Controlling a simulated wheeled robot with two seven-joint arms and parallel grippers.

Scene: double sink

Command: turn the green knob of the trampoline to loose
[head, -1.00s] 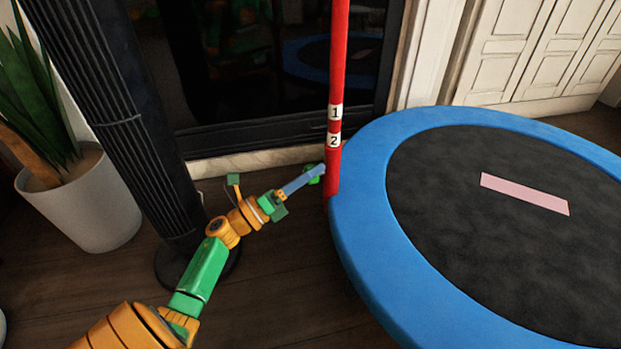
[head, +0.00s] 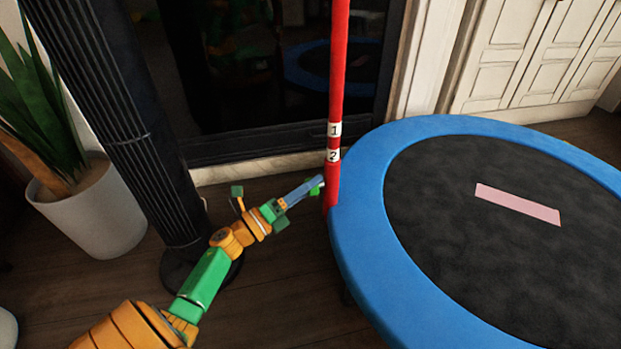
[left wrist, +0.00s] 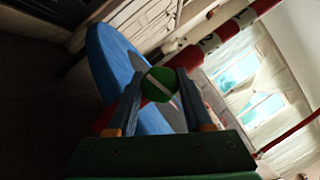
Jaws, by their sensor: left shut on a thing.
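The green knob (left wrist: 158,84) has a pale stripe across its face and sits between the two fingers of my left gripper in the left wrist view. In the head view only a bit of the knob (head: 315,191) shows, at the left side of the red pole (head: 338,75). My left gripper (head: 317,183) is shut on the knob, reaching in from the left. The pole carries white labels marked 1 and 2 above the knob. The blue-rimmed trampoline (head: 365,240) is right of the pole. My right gripper is in neither view.
A black tower fan (head: 125,130) stands left of my arm, close to it. A potted plant (head: 90,215) is at the far left. A dark fireplace-like panel (head: 250,80) is behind. A pink strip (head: 518,205) lies on the trampoline mat.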

